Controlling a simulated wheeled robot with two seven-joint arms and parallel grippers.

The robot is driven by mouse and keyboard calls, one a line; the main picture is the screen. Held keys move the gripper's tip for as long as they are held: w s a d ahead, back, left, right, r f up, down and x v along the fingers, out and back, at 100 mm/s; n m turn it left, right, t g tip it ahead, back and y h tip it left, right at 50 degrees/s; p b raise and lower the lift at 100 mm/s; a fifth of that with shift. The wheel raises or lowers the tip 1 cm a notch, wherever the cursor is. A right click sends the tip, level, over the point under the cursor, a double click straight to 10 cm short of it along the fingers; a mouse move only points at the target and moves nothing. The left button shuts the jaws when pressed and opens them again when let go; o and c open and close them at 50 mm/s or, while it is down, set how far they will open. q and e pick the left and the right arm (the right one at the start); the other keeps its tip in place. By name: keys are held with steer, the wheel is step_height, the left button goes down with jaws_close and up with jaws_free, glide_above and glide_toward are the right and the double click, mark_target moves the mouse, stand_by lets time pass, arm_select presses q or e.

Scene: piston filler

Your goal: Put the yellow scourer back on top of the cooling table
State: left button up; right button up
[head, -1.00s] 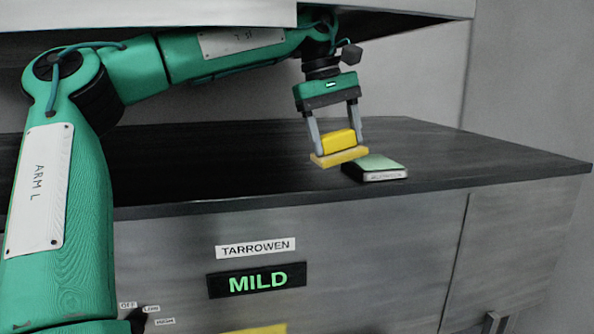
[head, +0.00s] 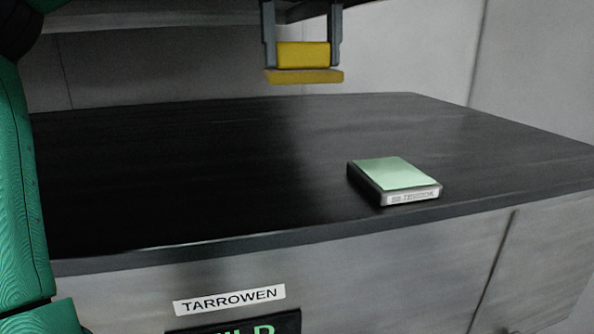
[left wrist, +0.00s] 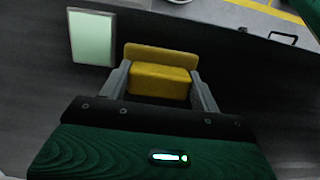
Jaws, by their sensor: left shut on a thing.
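The yellow scourer (head: 303,55) has a block-shaped upper part and a wider, flat lower part. My left gripper (head: 302,60) is shut on it and holds it in the air above the cooling table (head: 180,170), a dark flat top over a grey front. In the left wrist view the scourer (left wrist: 160,80) sits between the two fingers (left wrist: 160,90). A clear gap shows between the scourer and the table top in the head view. My right gripper is not in view.
A flat dark box with a pale green top (head: 397,174) lies on the table near its front edge, right of the scourer; it also shows in the left wrist view (left wrist: 92,38). A "TARROWEN" label (head: 230,300) is on the front. The table's left and middle are clear.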

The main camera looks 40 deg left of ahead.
arm_select(q)
step_height(320, 180, down, 6)
steer(key=shift+s+a+r+p, duration=0.1)
steer(key=shift+p, duration=0.6)
steer(key=f, duration=0.2)
steer(key=f+p, duration=0.1)
steer(key=f, duration=0.1)
steer(key=f+p, duration=0.1)
steer(key=f, duration=0.1)
steer(key=shift+w+f, duration=0.25)
steer(key=shift+f, duration=0.45)
steer(key=shift+s+f, duration=0.1)
steer(key=shift+f, duration=0.25)
step_height(320, 180, down, 3)
steer(key=shift+f+p, duration=0.1)
steer(key=shift+p, duration=0.75)
steer(key=shift+f, duration=0.2)
steer(key=o, duration=1)
steer(key=shift+c, duration=0.2)
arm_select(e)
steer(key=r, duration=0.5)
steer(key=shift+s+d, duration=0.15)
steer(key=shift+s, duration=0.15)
